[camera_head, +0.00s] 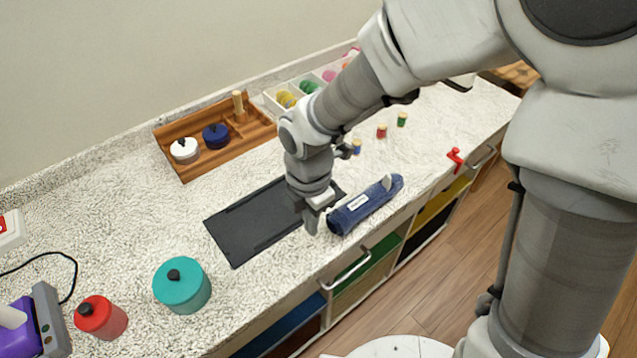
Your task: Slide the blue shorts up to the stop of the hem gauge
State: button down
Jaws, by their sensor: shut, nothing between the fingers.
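A dark blue rolled cloth bundle with a white label (366,204), which I take for the blue shorts, lies slantwise near the counter's front edge. A flat black board with a raised edge (250,225), which looks like the hem gauge, lies to its left. I cannot make out the stop; my arm covers part of the board's right end. My gripper (312,224) points down, shut and empty, just left of the bundle's left end, over or beside the board's right part. I cannot tell whether it touches the bundle.
A teal round pot (182,286) and a red pot (101,318) stand at the front left, near a purple device (22,325). A wooden tray (187,173) with lidded pots lies behind. Small spools (382,131) and a red clamp (455,158) are at right. Drawers (352,268) lie below the edge.

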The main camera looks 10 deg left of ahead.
aim_at(387, 184)
notch_tip(387, 184, down, 6)
jog(key=shift+b, duration=0.5)
jog(key=shift+w+d+r+p, duration=0.2)
jog(key=shift+w+d, duration=0.25)
jog(key=shift+w, duration=0.05)
jog(key=shift+w+d+r+p, duration=0.15)
jog(key=shift+w+d, duration=0.3)
jog(key=shift+w, duration=0.05)
jog(key=shift+w+d, duration=0.4)
jog(key=shift+w, duration=0.15)
jog(key=w+d+p, duration=0.2)
jog(key=w+d, duration=0.2)
jog(key=w+d+p, duration=0.2)
jog(key=w+d, duration=0.2)
jog(key=w, duration=0.1)
jog(key=w+d+p, duration=0.2)
jog(key=w+d, duration=0.2)
jog(key=w, duration=0.1)
jog(key=shift+s+a, duration=0.1)
jog(key=shift+a, duration=0.05)
